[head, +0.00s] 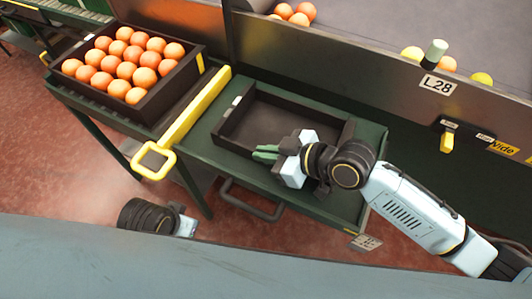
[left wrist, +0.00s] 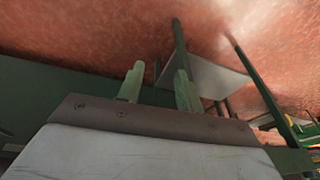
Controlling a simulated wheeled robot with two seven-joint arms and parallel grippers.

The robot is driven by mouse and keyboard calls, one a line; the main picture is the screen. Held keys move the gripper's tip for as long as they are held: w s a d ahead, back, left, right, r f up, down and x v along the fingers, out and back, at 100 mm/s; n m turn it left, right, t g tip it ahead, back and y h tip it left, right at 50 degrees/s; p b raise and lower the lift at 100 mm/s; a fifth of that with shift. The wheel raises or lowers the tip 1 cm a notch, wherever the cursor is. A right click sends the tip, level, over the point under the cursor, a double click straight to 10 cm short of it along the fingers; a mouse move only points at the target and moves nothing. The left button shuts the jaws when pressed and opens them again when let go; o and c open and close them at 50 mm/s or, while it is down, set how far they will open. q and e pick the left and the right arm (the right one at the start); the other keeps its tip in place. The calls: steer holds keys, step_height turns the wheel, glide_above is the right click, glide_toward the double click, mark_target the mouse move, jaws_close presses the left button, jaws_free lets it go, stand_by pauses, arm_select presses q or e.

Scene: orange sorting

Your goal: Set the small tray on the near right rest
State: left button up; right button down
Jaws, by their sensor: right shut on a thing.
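The small tray (head: 232,122) is dark, shallow and empty. It is over the green rest (head: 372,140) in the middle of the head view, and I cannot tell whether it touches the surface. My right gripper (head: 264,153) is shut on the tray at its near side, with its green fingers pointing left. The gripper and wrist hide part of the tray's near wall and right end. My left gripper (left wrist: 158,82) shows in the left wrist view with its two green fingers apart and nothing between them. In the head view only part of the left wrist shows, low at left.
A dark crate full of oranges (head: 196,62) stands to the left, beyond a yellow bar (head: 200,105). A dark handle (head: 252,205) juts from the rest's front edge.

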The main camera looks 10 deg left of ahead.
arm_select(q)
steer(key=shift+r, duration=0.1)
arm_select(e)
steer(key=shift+f, duration=0.1)
arm_select(q)
steer(key=shift+d, duration=0.1)
arm_select(e)
steer(key=c, duration=1.6)
jaws_free()
arm_select(q)
steer(key=shift+r, duration=0.1)
